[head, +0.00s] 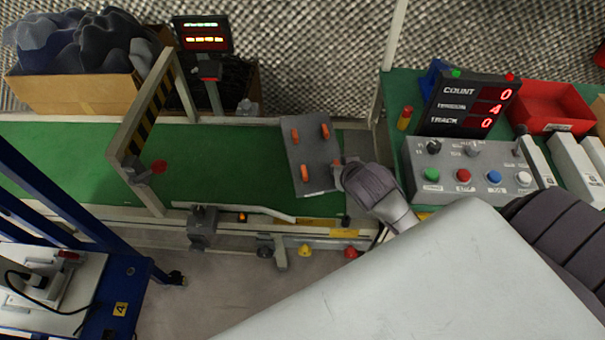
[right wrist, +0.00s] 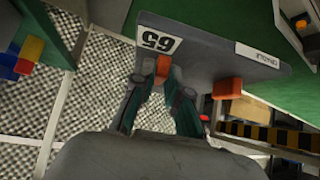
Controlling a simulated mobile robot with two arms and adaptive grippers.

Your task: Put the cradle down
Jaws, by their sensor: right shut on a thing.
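The cradle (head: 309,148) is a flat grey plate with several orange pegs on its face. It is over the right end of the green conveyor belt (head: 225,160) in the head view; I cannot tell whether it touches the belt. My right gripper (head: 341,174) is at the plate's right edge. In the right wrist view the gripper (right wrist: 160,82) is shut on an orange tab of the cradle (right wrist: 200,50), beside a white label reading 65. The fingers cover part of the tab. My left gripper is not in view.
A yellow-black striped gate frame (head: 150,105) spans the belt to the left. A control panel with buttons (head: 470,175), a count display (head: 468,104) and a red bin (head: 550,105) stand right. The belt between gate and cradle is clear.

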